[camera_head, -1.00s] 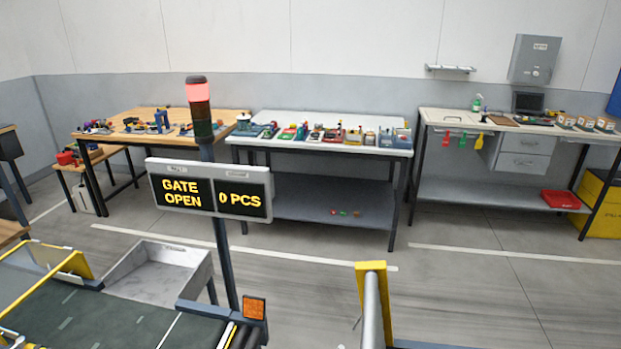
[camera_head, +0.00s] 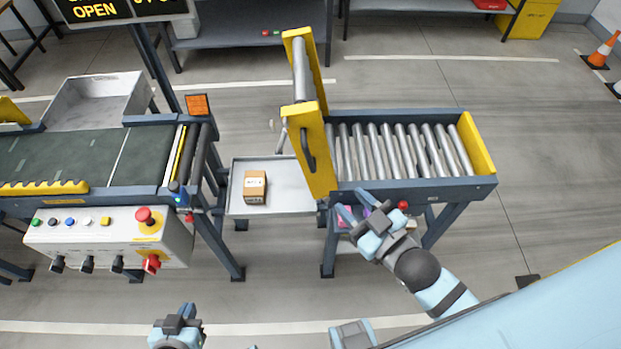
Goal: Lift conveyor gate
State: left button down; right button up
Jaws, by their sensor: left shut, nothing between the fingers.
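The conveyor gate (camera_head: 317,155) is a short roller section with yellow side plates and a black handle (camera_head: 307,148). It stands upright at the left end of the roller conveyor (camera_head: 400,150). My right gripper (camera_head: 354,205) is open and empty, in front of the conveyor's near rail, right of the gate's lower end and apart from the handle. My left gripper (camera_head: 180,318) is shut and empty at the bottom of the view, well left of the gate. The status sign (camera_head: 110,12) is cut off at the top; "OPEN" still reads on it.
A small cardboard box (camera_head: 255,187) lies on a grey tray (camera_head: 290,200) in the gap between the green belt conveyor (camera_head: 70,155) and the gate. A control box (camera_head: 105,235) with buttons and a red emergency stop fronts the belt. Floor in front is clear.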

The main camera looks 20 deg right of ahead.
aim_at(311, 161)
jog(key=p+x, duration=0.2)
jog(key=x, duration=1)
jog(key=shift+w+r, duration=0.15)
jog(key=shift+w, duration=0.1)
jog(key=shift+w+a, duration=0.3)
jog(key=shift+w, duration=0.35)
jog(key=shift+c, duration=0.5)
grip_shut()
